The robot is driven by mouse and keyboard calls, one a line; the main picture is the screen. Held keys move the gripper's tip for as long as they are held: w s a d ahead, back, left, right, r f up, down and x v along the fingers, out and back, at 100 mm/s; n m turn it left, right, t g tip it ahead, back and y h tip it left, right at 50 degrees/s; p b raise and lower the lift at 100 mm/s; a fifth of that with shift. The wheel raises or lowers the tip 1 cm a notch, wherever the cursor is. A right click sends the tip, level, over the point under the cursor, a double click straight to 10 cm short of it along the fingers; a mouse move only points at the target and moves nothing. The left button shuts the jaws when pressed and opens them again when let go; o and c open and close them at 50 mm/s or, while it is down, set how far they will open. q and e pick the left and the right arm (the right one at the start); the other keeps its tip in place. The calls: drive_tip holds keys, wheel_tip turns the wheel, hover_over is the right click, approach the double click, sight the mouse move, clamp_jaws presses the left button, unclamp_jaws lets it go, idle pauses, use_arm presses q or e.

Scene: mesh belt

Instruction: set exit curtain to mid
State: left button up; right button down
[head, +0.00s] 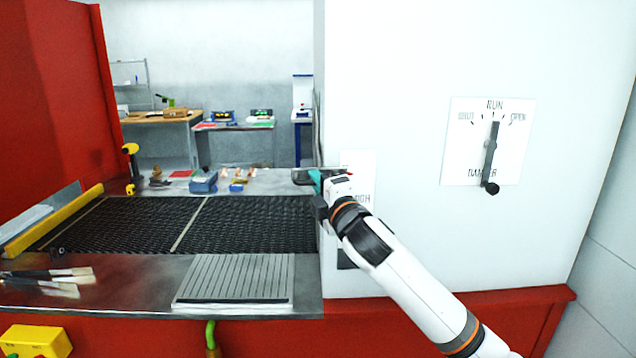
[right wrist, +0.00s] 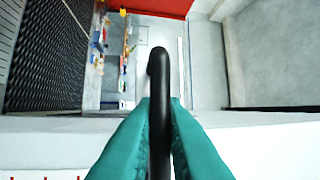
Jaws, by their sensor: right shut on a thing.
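My right gripper (head: 316,181), with teal fingers, is at the left edge of the white oven wall, in front of a white label plate (head: 362,170). The arm hides most of the plate; the end of a word like "HIGH" shows. In the right wrist view the fingers are shut on a black rod-like handle (right wrist: 158,75) with a rounded end, which sticks out past the fingertips. I take it for the exit curtain's handle; its setting cannot be read. The curtain itself cannot be made out. My left gripper is not in view.
A damper plate (head: 460,145) with a black lever (head: 490,160) is on the white wall to the right. The dark mesh belt (head: 255,225) runs left of the wall. A ribbed grey plate (head: 235,280) and brushes (head: 55,275) lie on the front ledge.

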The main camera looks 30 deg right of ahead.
wheel_tip(320, 180, down, 10)
drive_tip(key=b, duration=0.4)
drive_tip(key=shift+b, duration=0.4)
drive_tip(key=shift+r, duration=0.1)
drive_tip(key=c, duration=1.5)
unclamp_jaws()
drive_tip(key=b+v, duration=0.3)
drive_tip(key=v, duration=0.9)
drive_tip(key=shift+r, duration=0.1)
